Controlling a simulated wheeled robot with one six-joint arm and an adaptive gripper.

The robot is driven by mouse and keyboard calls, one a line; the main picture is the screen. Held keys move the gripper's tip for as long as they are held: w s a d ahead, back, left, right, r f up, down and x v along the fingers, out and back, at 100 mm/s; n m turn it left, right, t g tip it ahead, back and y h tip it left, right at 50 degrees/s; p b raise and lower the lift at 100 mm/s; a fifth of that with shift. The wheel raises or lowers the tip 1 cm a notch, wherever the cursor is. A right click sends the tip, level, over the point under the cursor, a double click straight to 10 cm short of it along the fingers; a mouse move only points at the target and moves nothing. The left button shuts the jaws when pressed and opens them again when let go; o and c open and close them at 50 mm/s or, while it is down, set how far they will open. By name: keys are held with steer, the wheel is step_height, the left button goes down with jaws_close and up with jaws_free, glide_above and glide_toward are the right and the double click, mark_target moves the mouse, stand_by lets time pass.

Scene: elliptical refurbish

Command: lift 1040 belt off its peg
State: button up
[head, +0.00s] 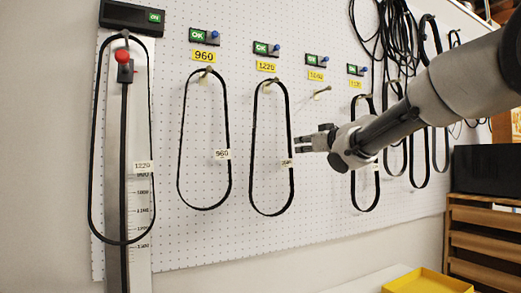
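A yellow label (316,75), blurred but seeming to read 1040, marks a peg (322,91) that is bare. A black belt loop (291,110) hangs from the peg labelled 1220 to its left. Its white tag (287,162) is too small to read. Another belt (94,150), tagged 1220, hangs around the measuring gauge at the far left. My gripper (298,144) points left, fingers apart and empty, with its tips by the right side of the loop on the 1220 peg. I cannot tell whether they touch it.
A belt tagged 960 (228,120) hangs on the 960 peg. Another belt (353,185) hangs behind my arm, with several more loops and cables (400,40) at the right. A yellow tray (428,284), wooden shelves (484,240) and a black box (486,169) stand at lower right.

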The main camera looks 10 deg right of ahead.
mark_target(290, 156)
steer(key=x, duration=0.2)
steer(key=a+x, duration=0.1)
steer(key=x, duration=0.2)
steer(key=r+x, duration=0.1)
steer(key=x, duration=0.1)
steer(key=shift+w+a, duration=0.15)
steer(key=shift+a, duration=0.1)
jaws_close()
